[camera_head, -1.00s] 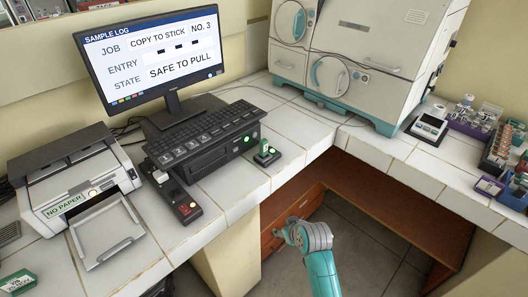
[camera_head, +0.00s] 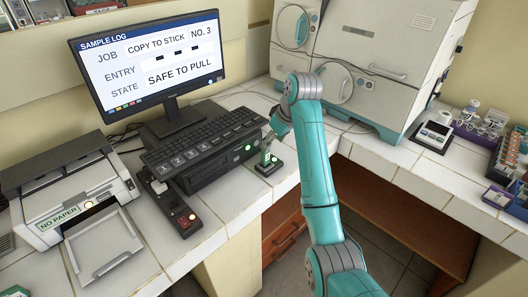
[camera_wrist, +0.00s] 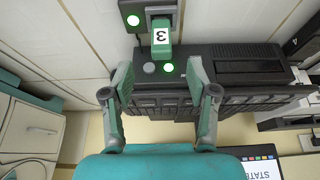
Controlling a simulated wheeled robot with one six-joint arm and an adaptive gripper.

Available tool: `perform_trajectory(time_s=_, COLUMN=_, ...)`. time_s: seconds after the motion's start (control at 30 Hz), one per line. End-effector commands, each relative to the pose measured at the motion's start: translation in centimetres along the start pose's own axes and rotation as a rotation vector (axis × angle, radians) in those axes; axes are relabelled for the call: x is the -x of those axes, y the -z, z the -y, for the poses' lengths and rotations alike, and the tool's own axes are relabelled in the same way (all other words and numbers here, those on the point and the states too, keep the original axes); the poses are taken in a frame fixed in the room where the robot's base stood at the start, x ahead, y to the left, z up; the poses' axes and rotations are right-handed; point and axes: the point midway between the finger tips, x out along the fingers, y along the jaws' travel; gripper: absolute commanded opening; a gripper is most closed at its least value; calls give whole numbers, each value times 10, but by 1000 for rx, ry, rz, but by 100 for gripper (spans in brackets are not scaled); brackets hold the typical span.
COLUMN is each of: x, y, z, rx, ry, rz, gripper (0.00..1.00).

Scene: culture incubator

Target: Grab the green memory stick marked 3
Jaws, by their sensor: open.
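The green memory stick marked 3 (camera_wrist: 162,40) stands in a small dark dock (camera_wrist: 134,20) with a lit green light, at the top of the wrist view. In the head view the stick (camera_head: 265,158) is small and partly covered by my gripper (camera_head: 270,140). The dock sits on the white counter, right of the black recorder box. In the wrist view my gripper (camera_wrist: 160,74) is open, its two fingers wide apart with nothing between the tips. The stick lies just beyond the fingertips, roughly centred between them.
The monitor (camera_head: 150,62) reads "COPY TO STICK NO. 3" and "SAFE TO PULL". The black box (camera_head: 215,165) with numbered keys stands left of the dock. A printer (camera_head: 75,185) marked "NO PAPER" is further left. The white incubator (camera_head: 370,60) stands behind my arm.

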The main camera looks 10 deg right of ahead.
Motion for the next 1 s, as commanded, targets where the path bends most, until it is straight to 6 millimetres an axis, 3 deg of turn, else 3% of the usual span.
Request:
perform_trajectory(time_s=0.17, x=3, y=5, z=0, rx=9, ry=9, rz=13, gripper=58)
perform_trajectory(time_s=0.4, x=-32, y=4, z=0, rx=8, ry=8, rz=13, gripper=58)
perform_trajectory(time_s=0.67, x=-50, y=4, z=1, rx=8, ry=7, rz=11, gripper=58)
perform_trajectory(time_s=1.0, x=-92, y=0, z=7, rx=8, ry=7, rz=11, gripper=58)
